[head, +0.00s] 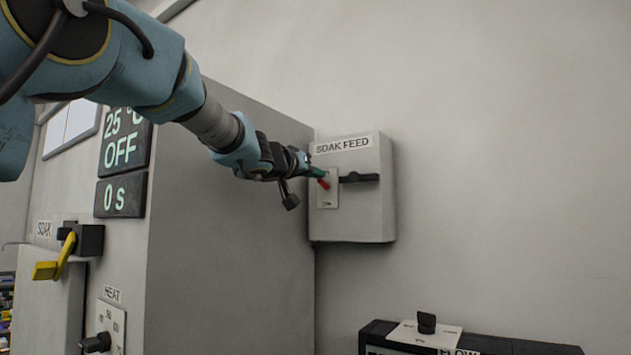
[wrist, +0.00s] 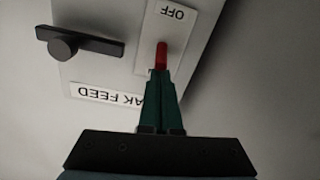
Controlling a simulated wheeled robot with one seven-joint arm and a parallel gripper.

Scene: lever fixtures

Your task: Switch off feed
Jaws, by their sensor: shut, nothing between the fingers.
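The SOAK FEED box (head: 352,222) is a pale box on the wall in the head view. It carries a light plate (head: 328,200) and a black bar handle (head: 360,178) that lies about level. In the wrist view the box appears upside down, with the plate marked OFF (wrist: 172,14) and the bar handle with a round knob (wrist: 64,47). My gripper (head: 315,172) is at the plate with its green fingers (wrist: 162,75) shut together. A short red piece (wrist: 161,55) shows right at the fingertips, over the plate; I cannot tell whether the fingers touch it.
A large grey cabinet (head: 230,240) stands left of the box, with OFF on its display (head: 121,150), a yellow SOAK lever (head: 55,260) and a HEAT knob (head: 95,343). A black FLOW unit (head: 510,343) with a knob is at lower right. The wall right of the box is clear.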

